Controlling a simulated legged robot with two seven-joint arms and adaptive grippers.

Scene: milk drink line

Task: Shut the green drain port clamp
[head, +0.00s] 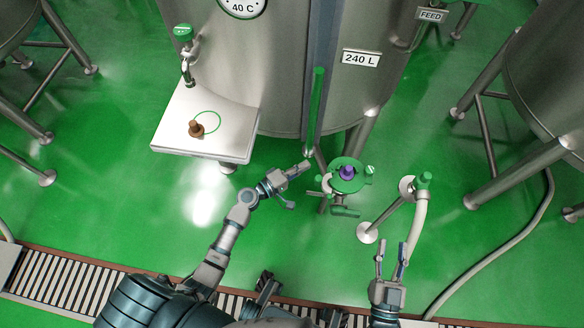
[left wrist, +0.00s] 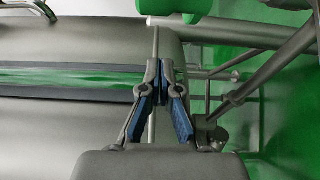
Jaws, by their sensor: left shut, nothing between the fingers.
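A green round clamp (head: 349,187) sits at the port low on the front of the steel tank, with a purple piece (head: 347,172) at its middle. Small pale fittings stand at its sides, and a green handle (head: 345,212) shows below it. I cannot tell whether the clamp is closed. My left gripper (head: 306,165) is left of the clamp, apart from it, close to the foot of an upright green bar (head: 317,100). Its fingers meet at the tips in the left wrist view (left wrist: 160,66), with nothing between them. My right gripper (head: 391,248) is open and empty, below and right of the clamp.
A white shelf (head: 175,125) at left carries a brown stopper (head: 196,128) by a green ring, under a tap (head: 186,50). A stand (head: 388,215) with a pale hose (head: 419,225) is right of the clamp. A floor grate (head: 60,285) runs along the front.

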